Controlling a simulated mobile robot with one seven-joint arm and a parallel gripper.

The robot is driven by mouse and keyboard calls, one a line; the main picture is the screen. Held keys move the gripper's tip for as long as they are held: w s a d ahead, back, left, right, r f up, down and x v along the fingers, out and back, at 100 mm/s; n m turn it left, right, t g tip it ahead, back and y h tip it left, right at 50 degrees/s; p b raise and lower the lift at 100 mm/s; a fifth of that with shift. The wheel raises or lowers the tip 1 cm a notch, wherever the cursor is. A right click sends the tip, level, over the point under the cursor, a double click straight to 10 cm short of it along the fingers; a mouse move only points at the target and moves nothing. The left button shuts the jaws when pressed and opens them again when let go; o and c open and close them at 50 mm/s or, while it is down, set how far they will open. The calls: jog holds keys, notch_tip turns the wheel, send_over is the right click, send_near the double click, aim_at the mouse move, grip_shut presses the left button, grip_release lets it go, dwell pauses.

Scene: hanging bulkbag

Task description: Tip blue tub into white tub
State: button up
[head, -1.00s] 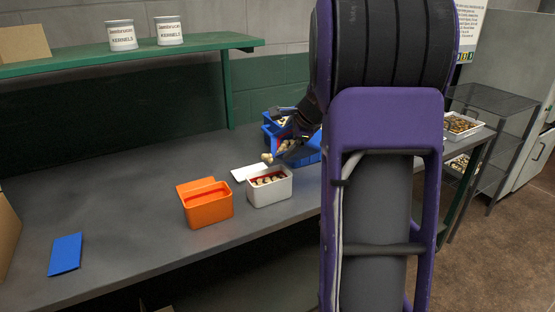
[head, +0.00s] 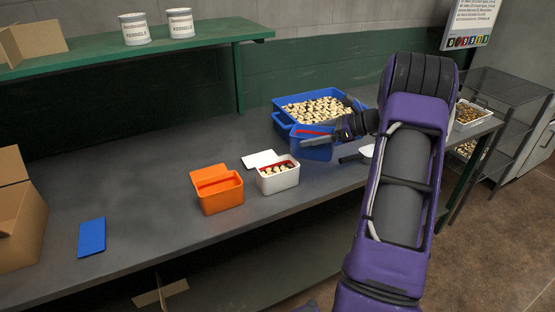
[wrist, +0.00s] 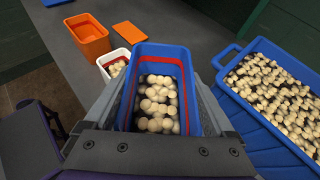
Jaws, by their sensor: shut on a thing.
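My gripper (head: 326,134) is shut on the blue tub (head: 316,150), which looks about upright over the bench, right of the white tub. In the wrist view the blue tub (wrist: 162,50) sits between the fingers (wrist: 160,108). Pale round kernels (wrist: 158,103) lie in it, below a red band inside the wall. The white tub (head: 278,181) stands open on the bench with some kernels and a red band inside; it also shows in the wrist view (wrist: 107,74). The blue tub is apart from it.
An orange tub (head: 221,198) stands left of the white tub. A white lid (head: 260,158) lies behind the white tub, a blue lid (head: 91,237) at left. A big blue crate of kernels (head: 284,124) stands behind my gripper.

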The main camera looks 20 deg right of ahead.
jog(key=shift+d+f+y, duration=0.2)
jog(key=shift+d+y, duration=0.15)
jog(key=shift+y, duration=0.05)
jog(key=s+a+r, duration=0.3)
jog(key=s, duration=0.2)
dwell(0.5)
jog(key=shift+s+d, duration=0.1)
dwell(0.3)
